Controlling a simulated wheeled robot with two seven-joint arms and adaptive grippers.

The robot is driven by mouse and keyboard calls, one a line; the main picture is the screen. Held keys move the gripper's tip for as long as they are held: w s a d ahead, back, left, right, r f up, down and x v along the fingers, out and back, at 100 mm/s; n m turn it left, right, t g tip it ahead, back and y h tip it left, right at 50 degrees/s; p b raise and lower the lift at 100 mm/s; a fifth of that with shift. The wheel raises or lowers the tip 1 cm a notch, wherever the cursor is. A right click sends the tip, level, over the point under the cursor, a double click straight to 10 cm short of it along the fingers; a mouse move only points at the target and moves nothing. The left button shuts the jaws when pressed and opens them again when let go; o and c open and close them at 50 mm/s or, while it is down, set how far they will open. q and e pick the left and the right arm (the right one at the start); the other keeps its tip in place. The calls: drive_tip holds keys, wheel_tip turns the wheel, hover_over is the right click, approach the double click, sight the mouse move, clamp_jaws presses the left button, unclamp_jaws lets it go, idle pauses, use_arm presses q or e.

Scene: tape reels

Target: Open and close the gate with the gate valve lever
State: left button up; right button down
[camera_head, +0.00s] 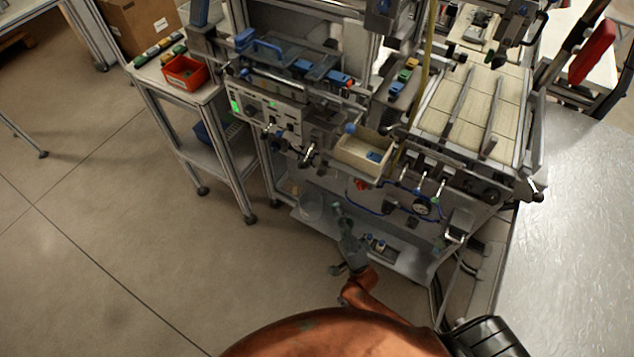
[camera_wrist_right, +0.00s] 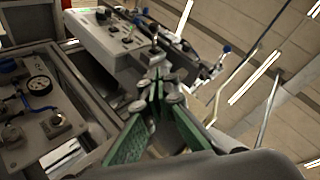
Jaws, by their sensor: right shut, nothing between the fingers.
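The machine's front holds several small levers, and I cannot tell for certain which is the gate valve lever. Upright silver-tipped levers (camera_head: 421,186) stand near the round gauge (camera_head: 422,206) in the head view. A blue-knobbed lever (camera_head: 350,128) rises beside the wooden-sided tray. My right gripper (camera_head: 340,212) is in front of the machine's lower part, below the control panel, and appears apart from the levers. In the right wrist view its green-padded fingers (camera_wrist_right: 159,82) meet at the tips, shut and empty. My left gripper is not in view.
The control panel (camera_head: 266,112) with green lights sits left of the tray (camera_head: 363,153). A side cart (camera_head: 183,92) carries a red bin (camera_head: 184,73). A shiny metal table (camera_head: 575,230) is at the right. The floor (camera_head: 110,220) at left is clear.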

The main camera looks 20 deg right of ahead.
approach(306, 157)
drive_tip(key=d, duration=0.3)
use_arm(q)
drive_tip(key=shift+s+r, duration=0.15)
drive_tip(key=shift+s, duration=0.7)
use_arm(e)
drive_tip(key=w+a+r, duration=0.1)
drive_tip(key=a, duration=0.1)
drive_tip(key=w+a+r, duration=0.1)
drive_tip(key=a+r, duration=0.1)
drive_tip(key=shift+w+r, duration=0.15)
drive_tip(key=shift+w, duration=0.2)
use_arm(q)
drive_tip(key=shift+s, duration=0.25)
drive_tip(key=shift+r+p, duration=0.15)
drive_tip(key=shift+p, duration=0.15)
use_arm(e)
drive_tip(key=shift+r+h, duration=0.1)
drive_tip(key=shift+h, duration=0.2)
